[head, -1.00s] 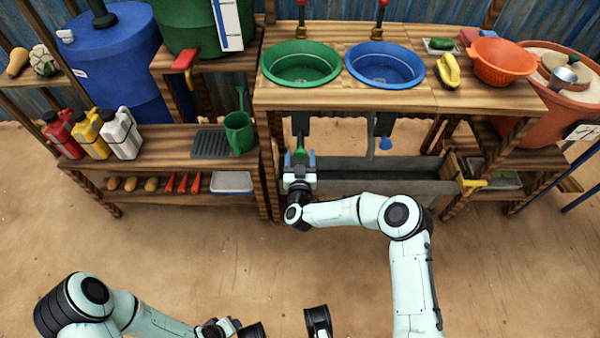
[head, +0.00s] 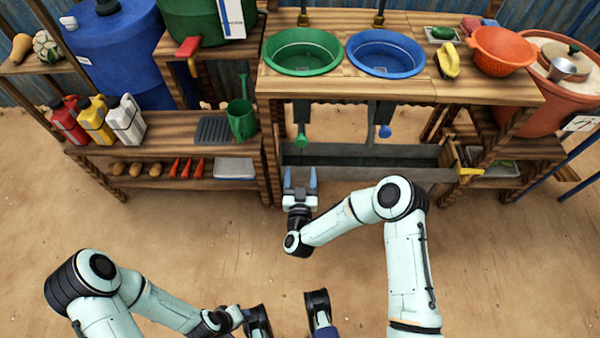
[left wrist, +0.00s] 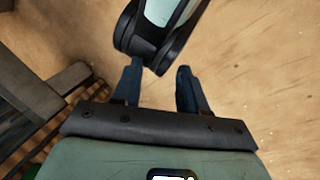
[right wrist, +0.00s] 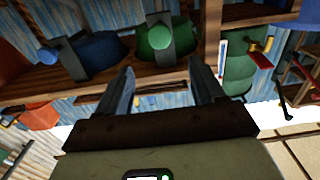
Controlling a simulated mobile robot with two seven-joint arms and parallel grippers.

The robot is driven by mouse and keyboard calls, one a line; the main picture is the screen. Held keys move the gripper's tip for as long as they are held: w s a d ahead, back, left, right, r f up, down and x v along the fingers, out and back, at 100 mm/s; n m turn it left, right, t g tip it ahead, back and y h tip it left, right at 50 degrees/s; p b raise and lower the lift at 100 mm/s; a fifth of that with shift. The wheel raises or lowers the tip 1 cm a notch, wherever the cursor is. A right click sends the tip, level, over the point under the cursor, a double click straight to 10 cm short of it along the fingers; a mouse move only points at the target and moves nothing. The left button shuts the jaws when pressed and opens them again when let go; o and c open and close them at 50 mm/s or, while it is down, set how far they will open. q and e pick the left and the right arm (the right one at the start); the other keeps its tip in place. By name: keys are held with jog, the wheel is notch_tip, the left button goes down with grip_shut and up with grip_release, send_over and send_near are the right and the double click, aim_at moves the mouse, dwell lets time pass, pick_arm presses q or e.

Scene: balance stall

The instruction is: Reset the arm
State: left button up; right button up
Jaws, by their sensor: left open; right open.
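My right gripper (head: 300,178) is open and empty, low in front of the stall, its blue fingers pointing at the trough. It stands apart from the green knob (head: 301,141) hanging under the green basin (head: 302,52). In the right wrist view its fingers (right wrist: 160,75) are spread, with the green knob (right wrist: 158,38) and the blue knob (right wrist: 48,56) beyond them. My left gripper (left wrist: 156,80) is open and empty in the left wrist view, over sandy ground, with one of my arm links close to its fingertips. In the head view the left gripper is hard to make out at the bottom edge.
A grey trough (head: 350,160) runs below the green basin and the blue basin (head: 385,53). A shelf (head: 170,150) on the left holds jugs and a green watering can (head: 242,120). An orange colander (head: 502,50) is on the right. Sandy ground in front is clear.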

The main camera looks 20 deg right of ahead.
jog(key=s+a+f+n+g+y+p, duration=0.1)
jog(key=s+f+g+y+p, duration=0.25)
jog(key=s+p, duration=0.2)
jog(key=s+a+f+n+g+y+p, duration=0.1)
jog(key=s+a+f+g+y+p, duration=0.15)
jog(key=s+g+p, duration=0.35)
pick_arm(q)
jog(key=s+d+r+g+p, duration=0.1)
jog(key=r+p, duration=0.1)
jog(key=r, duration=0.6)
jog(key=s+r+g+p, duration=0.1)
jog(key=s+r+p, duration=0.1)
jog(key=r, duration=0.6)
jog(key=shift+s+d+h+p, duration=0.3)
jog(key=shift+d+p, duration=0.05)
jog(key=shift+d, duration=0.05)
pick_arm(e)
jog(key=s+d+r+m+g+y, duration=0.1)
jog(key=s+g, duration=0.3)
jog(key=s, duration=0.8)
jog(key=s+d+m+g+y, duration=0.1)
jog(key=s+g, duration=0.4)
jog(key=s, duration=0.6)
jog(key=shift+s+d+r+m+y, duration=0.3)
jog(key=shift+s+r+m, duration=0.05)
jog(key=shift+m, duration=0.05)
dwell(2.2)
